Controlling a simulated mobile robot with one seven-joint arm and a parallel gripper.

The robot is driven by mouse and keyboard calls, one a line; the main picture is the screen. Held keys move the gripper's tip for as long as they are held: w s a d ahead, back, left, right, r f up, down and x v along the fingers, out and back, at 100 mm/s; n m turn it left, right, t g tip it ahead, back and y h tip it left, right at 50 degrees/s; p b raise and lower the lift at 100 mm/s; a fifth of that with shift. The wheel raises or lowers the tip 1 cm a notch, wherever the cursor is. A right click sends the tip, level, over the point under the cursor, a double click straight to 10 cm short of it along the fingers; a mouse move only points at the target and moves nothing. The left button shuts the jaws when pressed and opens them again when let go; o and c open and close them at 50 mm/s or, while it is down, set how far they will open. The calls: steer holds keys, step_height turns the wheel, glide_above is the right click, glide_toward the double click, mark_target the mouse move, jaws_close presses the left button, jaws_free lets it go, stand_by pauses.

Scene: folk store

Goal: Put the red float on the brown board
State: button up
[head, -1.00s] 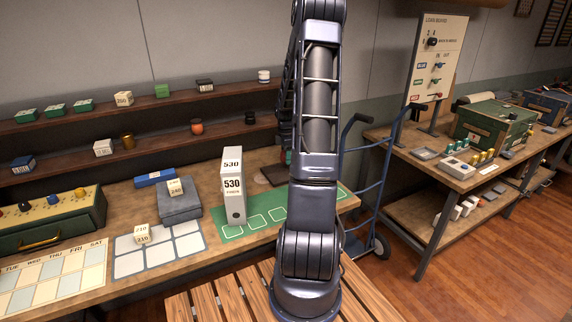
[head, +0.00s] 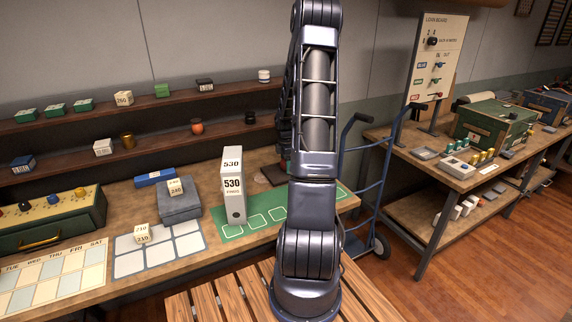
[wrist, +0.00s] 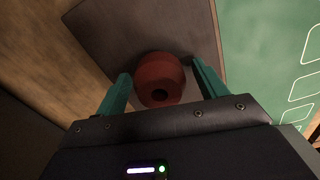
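The red float (wrist: 160,79) is a round red ball with a dark hole, seen in the wrist view. It appears over the brown board (wrist: 110,32), a dark flat piece on the bench; whether it touches the board I cannot tell. My gripper (wrist: 162,70) has its two teal fingers on either side of the float, with a narrow gap showing at each side, so it looks open around it. In the head view my own arm hides the gripper and the float.
A green mat (wrist: 250,45) with white outlined squares lies right of the board. In the head view a grey 530 binder (head: 233,190) stands on the mat, left of my arm. A blue hand truck (head: 372,170) stands right of the bench.

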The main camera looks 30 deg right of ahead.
step_height(320, 180, up, 12)
steer(key=s+a+r+m, duration=0.3)
steer(key=s+a+r, duration=0.2)
steer(key=a+r, duration=0.3)
steer(key=s+a+r+m+t, duration=0.1)
steer(key=s+a+r+m, duration=0.2)
steer(key=s, duration=0.6)
steer(key=s+a+r+m+t, duration=0.2)
steer(key=s+a+r+m, duration=0.2)
steer(key=s+a, duration=0.3)
steer(key=s+a+r+m+t, duration=0.1)
steer(key=s+a+r+m, duration=0.3)
steer(key=s, duration=0.6)
steer(key=shift+s+a+m+t, duration=0.3)
steer(key=shift+a+m, duration=0.2)
steer(key=shift+m, duration=0.4)
